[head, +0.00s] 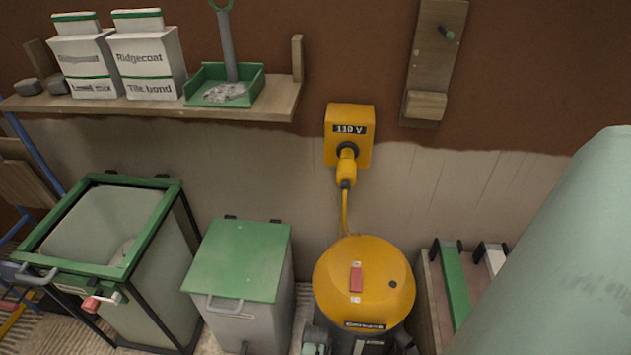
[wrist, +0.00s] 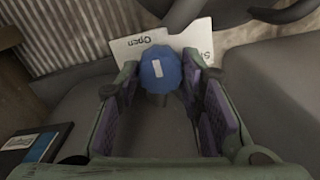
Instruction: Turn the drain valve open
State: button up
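A round blue knob (wrist: 161,72) with a short white mark on top shows in the wrist view, in front of a white label plate (wrist: 128,52). The plate reads "Open" upside down on the left; a word starting with "S" on the right is cut off. I take this knob to be the drain valve. My gripper (wrist: 160,76) has its purple-padded fingers spread, one on each side of the knob, with the knob at the fingertips. Whether a finger touches the knob I cannot tell. The head view does not show my gripper or the blue knob clearly.
The head view shows a green-framed tank (head: 160,245) with a red-handled lever (head: 93,303), a green-lidded bin (head: 240,262), a yellow-topped machine (head: 364,285) plugged into a yellow socket box (head: 349,117), and a shelf (head: 150,108). A dark booklet (wrist: 35,145) lies left in the wrist view.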

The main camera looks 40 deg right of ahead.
jog(key=o, duration=0.4)
notch_tip(320, 180, up, 12)
dwell(0.7)
dwell(0.4)
jog(key=shift+s, duration=0.1)
